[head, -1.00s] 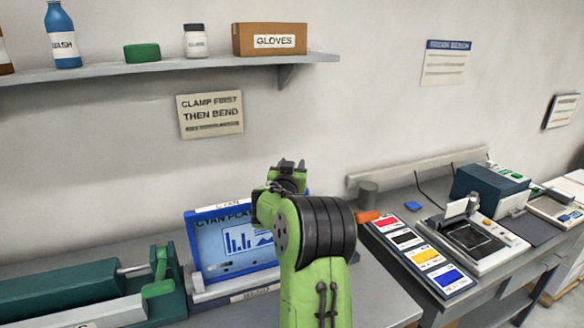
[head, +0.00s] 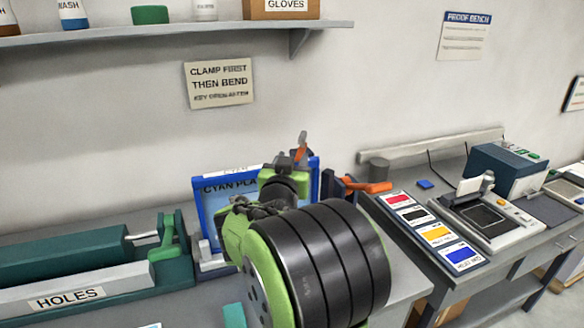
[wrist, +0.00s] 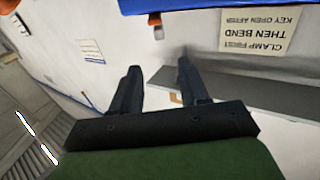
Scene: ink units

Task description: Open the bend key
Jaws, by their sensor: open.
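The blue-framed bending unit (head: 203,215), with a pale blue plate marked "CYAN", stands on the bench, largely hidden behind my arm. A small orange and grey upright piece (head: 301,150) shows above its top edge, and an orange handle (head: 372,187) sticks out at its right. No label shows which of them is the bend key. My gripper (head: 285,165) is at the unit's top edge, its fingertips hard to make out there. In the wrist view its dark fingers (wrist: 158,72) are apart and empty. A small orange and grey piece (wrist: 155,26) shows beyond them, by a blue edge.
A green "HOLES" machine (head: 70,265) stands left on the bench. A sign (head: 219,84) reading "clamp first then bend, key open after" hangs on the wall. A shelf (head: 180,38) runs above.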

